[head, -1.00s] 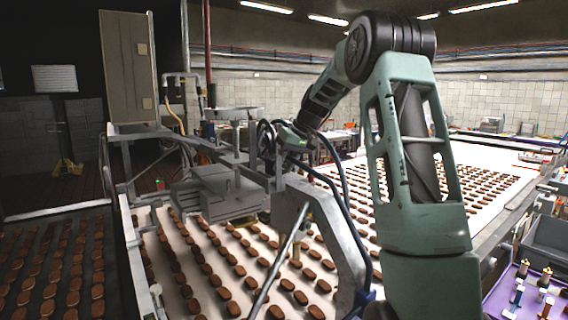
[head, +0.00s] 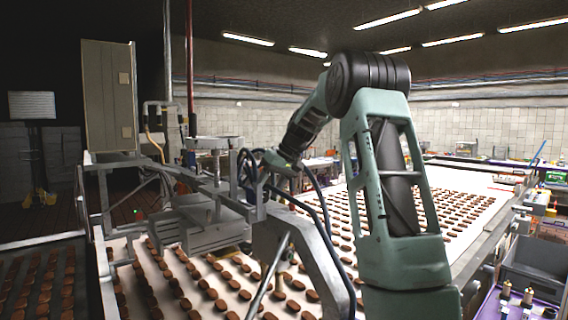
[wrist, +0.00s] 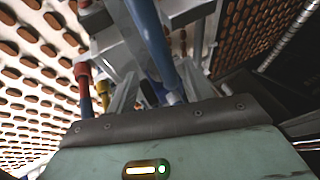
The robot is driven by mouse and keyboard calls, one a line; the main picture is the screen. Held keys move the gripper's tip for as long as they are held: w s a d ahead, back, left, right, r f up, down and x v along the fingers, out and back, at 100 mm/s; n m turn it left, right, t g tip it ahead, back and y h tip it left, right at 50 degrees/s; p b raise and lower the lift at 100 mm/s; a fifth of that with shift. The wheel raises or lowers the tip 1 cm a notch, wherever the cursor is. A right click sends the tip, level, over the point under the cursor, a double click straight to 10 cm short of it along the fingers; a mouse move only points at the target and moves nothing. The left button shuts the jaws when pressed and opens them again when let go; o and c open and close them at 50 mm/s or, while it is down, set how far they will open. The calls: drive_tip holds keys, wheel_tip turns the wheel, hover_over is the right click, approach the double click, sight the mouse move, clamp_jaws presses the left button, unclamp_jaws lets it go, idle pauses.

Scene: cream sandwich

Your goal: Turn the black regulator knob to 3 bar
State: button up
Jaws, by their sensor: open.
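I cannot make out the black regulator knob or its scale in either view. In the head view my gripper (head: 272,162) is small, at the far end of my arm, beside the metal frame and dark hoses over the conveyor, which partly hide it. In the wrist view my gripper (wrist: 160,82) is open, with one grey finger on each side. A blue tube (wrist: 147,35) runs down between the fingers in the picture. I cannot tell whether a finger touches anything.
A grey metal frame (head: 290,232) and dark hoses (head: 318,205) crowd the arm. The conveyor (head: 455,200) carries many brown biscuits. A grey cabinet (head: 108,95) stands at left.

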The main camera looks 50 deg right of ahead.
drive_tip(key=b+v, duration=0.2)
drive_tip(key=v, duration=1.3)
drive_tip(key=shift+s+r, duration=0.15)
drive_tip(key=shift+s, duration=0.05)
